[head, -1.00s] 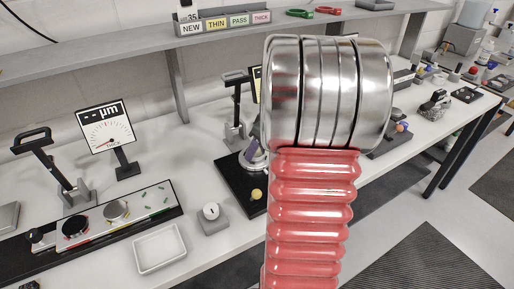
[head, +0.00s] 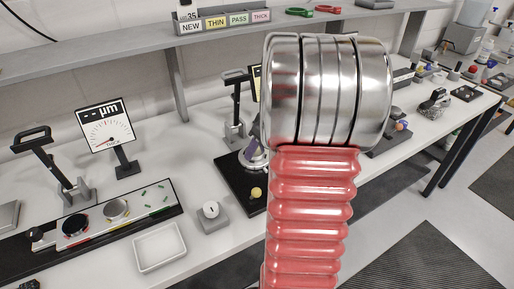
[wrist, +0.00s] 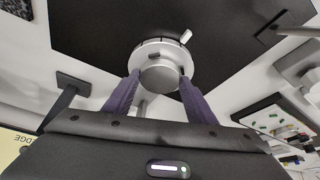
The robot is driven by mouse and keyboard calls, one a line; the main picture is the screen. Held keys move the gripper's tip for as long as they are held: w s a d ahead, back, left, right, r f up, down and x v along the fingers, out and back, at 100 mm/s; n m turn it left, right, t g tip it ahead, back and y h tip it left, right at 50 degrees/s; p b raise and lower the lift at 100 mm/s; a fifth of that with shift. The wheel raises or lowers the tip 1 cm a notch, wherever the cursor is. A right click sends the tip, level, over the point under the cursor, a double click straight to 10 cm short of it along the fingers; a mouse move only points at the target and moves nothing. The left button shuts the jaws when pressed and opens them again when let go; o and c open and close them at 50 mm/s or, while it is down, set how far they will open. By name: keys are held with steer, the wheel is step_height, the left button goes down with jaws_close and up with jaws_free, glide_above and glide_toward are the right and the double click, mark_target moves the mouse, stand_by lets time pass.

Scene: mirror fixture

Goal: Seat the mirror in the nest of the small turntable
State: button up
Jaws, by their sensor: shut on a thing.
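The mirror appears as a plain grey disc (wrist: 160,79) between the purple fingertips of my gripper (wrist: 160,82) in the wrist view. My gripper is shut on it. The small silver turntable (wrist: 147,48) lies right behind the disc, with a light tab on its upper right rim. The disc overlaps the turntable's middle and hides the nest; I cannot tell whether the two touch. In the head view my red and metal arm hides most of this; only part of a purple finger and the turntable's silver edge (head: 258,163) show.
The turntable stands on a black base plate (head: 232,183) with a yellow knob (head: 256,193). To its left are a small grey block with a round dial (head: 211,211), an empty white tray (head: 160,247) and a gauge (head: 105,127). A black lever stand (head: 236,105) rises behind.

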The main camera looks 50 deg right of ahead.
steer(key=shift+s+f, duration=0.1)
steer(key=shift+f, duration=0.2)
steer(key=o, duration=1.2)
steer(key=shift+a+f, duration=0.15)
steer(key=shift+a, duration=0.05)
steer(key=shift+d+r, duration=0.15)
steer(key=shift+r, duration=1.6)
steer(key=shift+o, duration=0.5)
steer(key=o, duration=0.3)
steer(key=shift+r, duration=0.15)
